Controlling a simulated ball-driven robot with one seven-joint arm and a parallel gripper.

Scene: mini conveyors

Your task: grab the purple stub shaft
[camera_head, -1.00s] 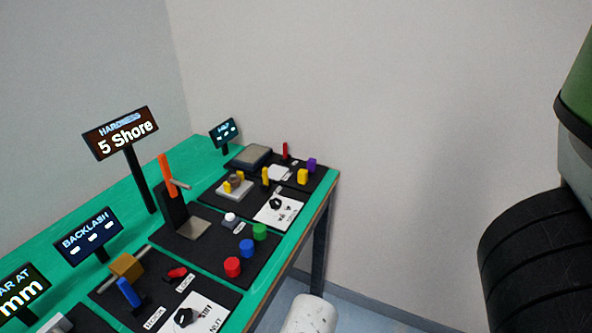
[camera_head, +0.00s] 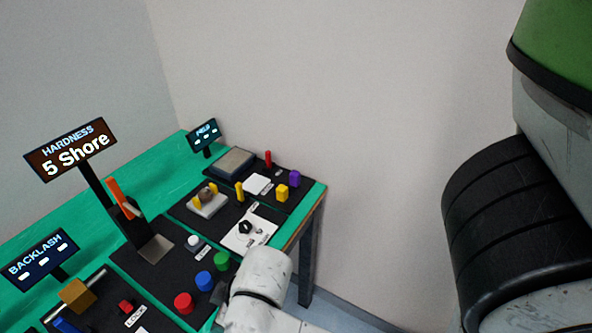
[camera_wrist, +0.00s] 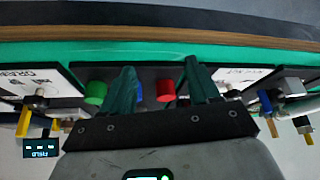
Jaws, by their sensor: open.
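The purple stub shaft (camera_head: 294,178) is a small upright purple piece at the far right corner of the bench in the head view, on a black mat. It does not show in the wrist view. My gripper (camera_wrist: 161,82) is open and empty, its two teal fingers apart in the wrist view. They are over the bench's front edge by the green (camera_wrist: 96,93) and red (camera_wrist: 166,91) cylinders, well short of the purple shaft. In the head view my pale arm covers the lower middle.
A yellow block (camera_head: 281,193) stands just in front of the purple shaft, and a red pin (camera_head: 268,158) stands behind it. A dial panel (camera_head: 248,230) lies nearer. Red, blue (camera_head: 204,280) and green cylinders line the bench's near edge. A tall HARDNESS sign (camera_head: 72,150) stands left.

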